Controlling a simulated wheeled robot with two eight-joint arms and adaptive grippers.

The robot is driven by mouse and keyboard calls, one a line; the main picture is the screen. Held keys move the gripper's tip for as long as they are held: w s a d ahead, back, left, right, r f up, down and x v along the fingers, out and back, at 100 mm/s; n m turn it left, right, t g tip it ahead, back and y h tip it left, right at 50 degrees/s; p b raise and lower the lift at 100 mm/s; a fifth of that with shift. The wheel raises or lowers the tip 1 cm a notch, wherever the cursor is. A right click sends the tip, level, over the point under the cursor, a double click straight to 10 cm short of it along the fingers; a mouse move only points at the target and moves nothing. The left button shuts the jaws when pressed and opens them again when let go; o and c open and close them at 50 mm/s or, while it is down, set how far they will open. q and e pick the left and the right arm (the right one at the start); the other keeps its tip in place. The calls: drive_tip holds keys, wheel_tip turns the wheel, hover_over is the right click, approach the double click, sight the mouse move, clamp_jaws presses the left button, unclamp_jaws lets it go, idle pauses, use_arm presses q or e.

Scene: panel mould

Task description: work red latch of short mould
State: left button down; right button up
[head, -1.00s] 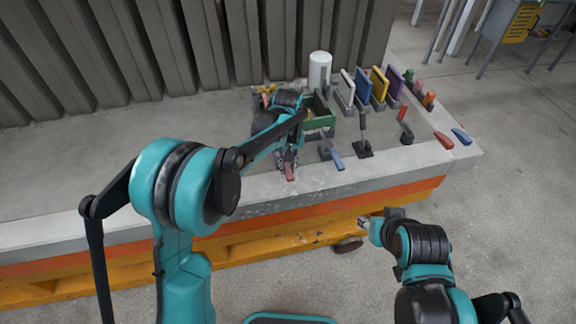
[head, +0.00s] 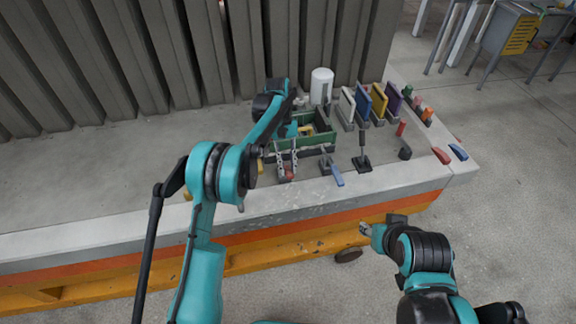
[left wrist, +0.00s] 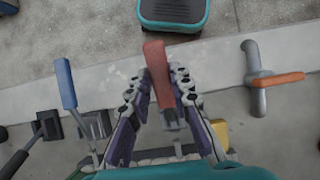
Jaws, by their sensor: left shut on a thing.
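The red latch handle (head: 287,174) is at the front of the green mould (head: 318,138) on the bench. My left gripper (head: 286,162) reaches down over it. In the left wrist view the red handle (left wrist: 160,78) lies between the two fingers of my left gripper (left wrist: 161,98), which close on it. The latch's base is partly hidden by the fingers. A blue lever (head: 337,177) stands just right of the red handle and also shows in the left wrist view (left wrist: 66,84). My right gripper (head: 365,229) hangs empty in front of the bench; its finger opening is too small to judge.
A black upright lever (head: 362,150) stands right of the blue lever. White, blue and purple panels (head: 363,101) and a white cylinder (head: 321,85) are behind. An orange-handled grey fitting (left wrist: 276,80) is near the left gripper. The bench's left part is clear.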

use_arm(q)
drive_tip(key=c, duration=1.4)
unclamp_jaws()
drive_tip(key=shift+o, duration=0.2)
drive_tip(key=v, duration=1.2)
